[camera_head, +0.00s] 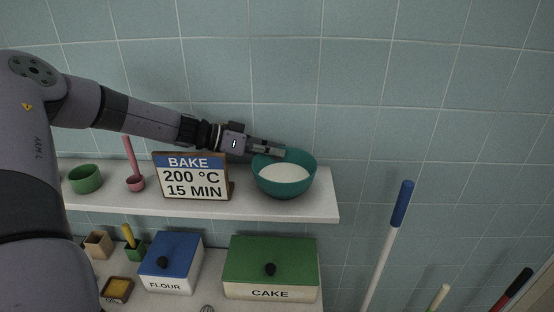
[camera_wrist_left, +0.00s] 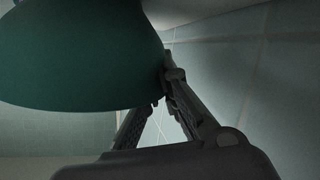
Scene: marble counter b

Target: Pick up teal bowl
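The teal bowl (camera_head: 287,188) has white contents and stands upright at the right end of the upper shelf. My left gripper (camera_head: 283,153) reaches in from the left to the bowl's back rim, near the wall. In the left wrist view the bowl (camera_wrist_left: 75,55) fills the upper left. The left gripper's fingers (camera_wrist_left: 162,92) come together at the bowl's rim, one outside the wall and the other partly hidden behind it. They look shut on the rim. I cannot see the bowl lifted off the shelf. My right gripper is not in view.
A BAKE sign (camera_head: 192,178) stands just left of the bowl, with a pink ladle cup (camera_head: 135,184) and a green bowl (camera_head: 85,179) farther left. FLOUR (camera_head: 170,263) and CAKE (camera_head: 270,265) boxes sit below. A blue-handled pole (camera_head: 402,204) leans at right. The tiled wall is close behind.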

